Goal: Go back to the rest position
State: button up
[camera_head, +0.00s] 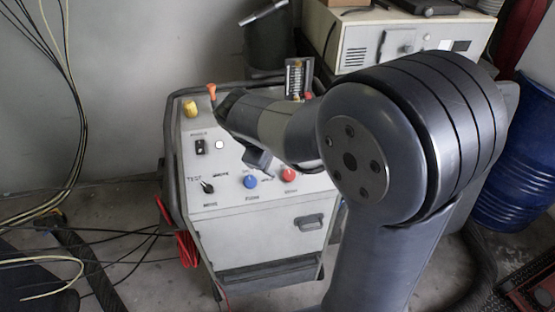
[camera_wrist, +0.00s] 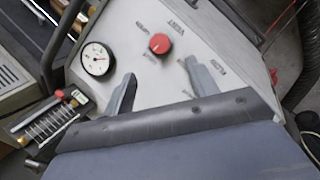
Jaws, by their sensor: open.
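My gripper (camera_wrist: 160,72) is open, its two grey fingers apart over the sloping control panel in the wrist view. Nothing shows between the fingers except the pale panel. A red knob (camera_wrist: 159,44) lies just beyond the fingertips in the picture, and a round white gauge (camera_wrist: 96,59) is left of the fingers. In the head view my arm reaches left across the grey console (camera_head: 265,245). The fingers cannot be made out clearly there.
The console carries a blue knob (camera_head: 250,181), a red knob (camera_head: 289,174), a black selector (camera_head: 207,187), a yellow knob (camera_head: 190,108) and an orange-topped lever (camera_head: 212,92). A beige instrument box (camera_head: 375,42) stands behind; a blue barrel (camera_head: 515,160) stands right. Cables lie on the left floor.

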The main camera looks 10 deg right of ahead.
aim_at(289, 175)
jog(key=x, duration=1.1)
jog(key=shift+b, duration=0.3)
jog(key=shift+a, duration=0.1)
